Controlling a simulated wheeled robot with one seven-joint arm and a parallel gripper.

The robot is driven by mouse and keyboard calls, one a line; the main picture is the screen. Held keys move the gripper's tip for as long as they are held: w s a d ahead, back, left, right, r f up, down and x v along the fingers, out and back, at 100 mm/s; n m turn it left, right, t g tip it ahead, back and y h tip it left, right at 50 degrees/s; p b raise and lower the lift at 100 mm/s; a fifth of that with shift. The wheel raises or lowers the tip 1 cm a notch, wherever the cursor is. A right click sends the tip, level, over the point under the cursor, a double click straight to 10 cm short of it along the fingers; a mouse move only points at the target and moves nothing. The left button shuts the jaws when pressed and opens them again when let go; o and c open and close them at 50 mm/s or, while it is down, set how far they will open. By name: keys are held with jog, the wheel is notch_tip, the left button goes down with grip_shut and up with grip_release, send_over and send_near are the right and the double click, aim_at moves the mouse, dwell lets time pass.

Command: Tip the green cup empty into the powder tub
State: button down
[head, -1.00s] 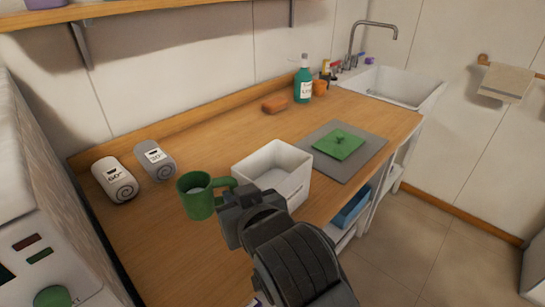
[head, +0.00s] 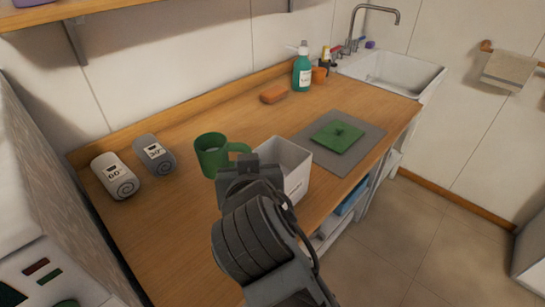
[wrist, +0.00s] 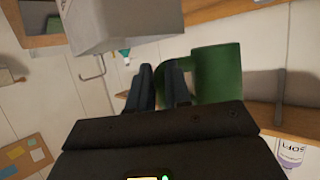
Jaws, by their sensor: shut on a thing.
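The green cup (head: 209,158) is in the middle of the head view, looking roughly upright, with its mouth up; its contents are not clear. My gripper (head: 245,163) is shut on its handle (head: 238,148), on the cup's right side. In the wrist view the cup (wrist: 218,72) is just right of my fingers (wrist: 161,80). The white powder tub (head: 297,178) stands on the counter to the right of the cup, partly hidden behind my gripper. It also shows in the wrist view (wrist: 120,25). The cup is beside the tub, not over it.
Two rolled towels, white (head: 115,176) and grey (head: 153,155), lie left of the cup. A green lid (head: 338,137) lies on a grey mat (head: 368,150) right of the tub. Orange soap (head: 273,93) and a green bottle (head: 302,72) are farther back, near the sink (head: 400,78).

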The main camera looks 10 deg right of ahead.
jog(key=shift+d, duration=0.15)
jog(key=d+m+y, duration=0.1)
jog(key=m, duration=0.1)
jog(key=d+m+g+y, duration=0.1)
jog(key=y, duration=0.1)
jog(key=d+m+y, duration=0.1)
jog(key=m, duration=0.1)
jog(key=shift+w+f+m+g+y, duration=0.1)
jog(key=shift+w+m+g+y, duration=0.2)
jog(key=shift+w+g+y, duration=0.1)
dwell(0.4)
jog(key=shift+s+a+m+y, duration=0.1)
jog(key=shift+a+m+y, duration=0.25)
jog(key=shift+m+y, duration=0.2)
jog(key=shift+a+r+m+y, duration=0.2)
jog(key=shift+r+m+y, duration=0.05)
jog(key=shift+y, duration=0.1)
jog(key=shift+s+a+r+m+y, duration=0.1)
jog(key=shift+a+r+m+y, duration=0.1)
jog(key=shift+m+y, duration=0.25)
jog(key=shift+a+r+m, duration=0.1)
jog(key=shift+a+m, duration=0.05)
jog(key=shift+m, duration=0.1)
dwell(0.5)
jog(key=shift+d+f+m+y, duration=0.3)
jog(key=shift+f+m+y, duration=0.25)
jog(key=shift+y, duration=0.2)
dwell(0.5)
